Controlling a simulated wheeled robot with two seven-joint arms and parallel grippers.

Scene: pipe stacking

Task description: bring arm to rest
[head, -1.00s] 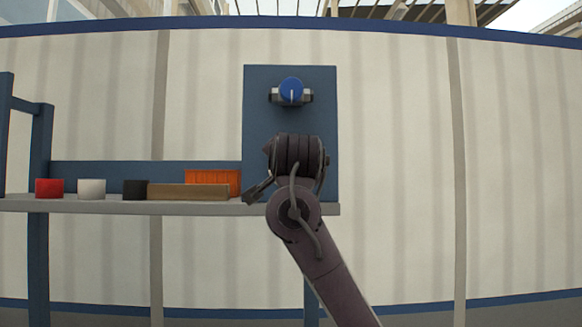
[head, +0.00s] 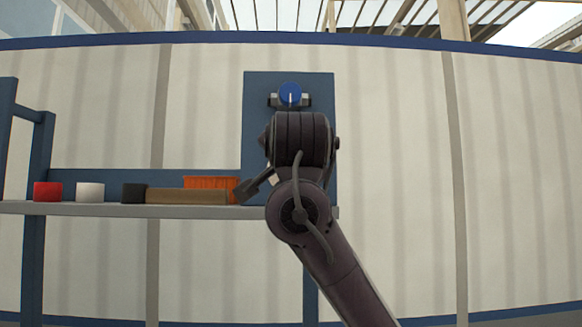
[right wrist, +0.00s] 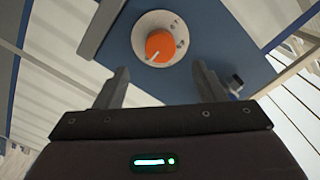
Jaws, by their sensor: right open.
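My right arm (head: 335,265) rises from the bottom right in the head view and stands in front of the blue panel (head: 258,110). In the right wrist view my right gripper (right wrist: 158,76) is open, with nothing between its fingers. An orange knob (right wrist: 160,46) on a white dial sits on the panel beyond the fingertips, apart from them. My arm hides this knob in the head view. A blue knob or valve (head: 290,95) shows above the wrist, near the panel's top. My left gripper is not in view.
A grey shelf (head: 100,209) runs left from the panel. It bears a red block (head: 47,192), a white block (head: 90,192), a black block (head: 134,193), a tan bar (head: 187,196) and an orange box (head: 211,183). The space right of the panel is clear.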

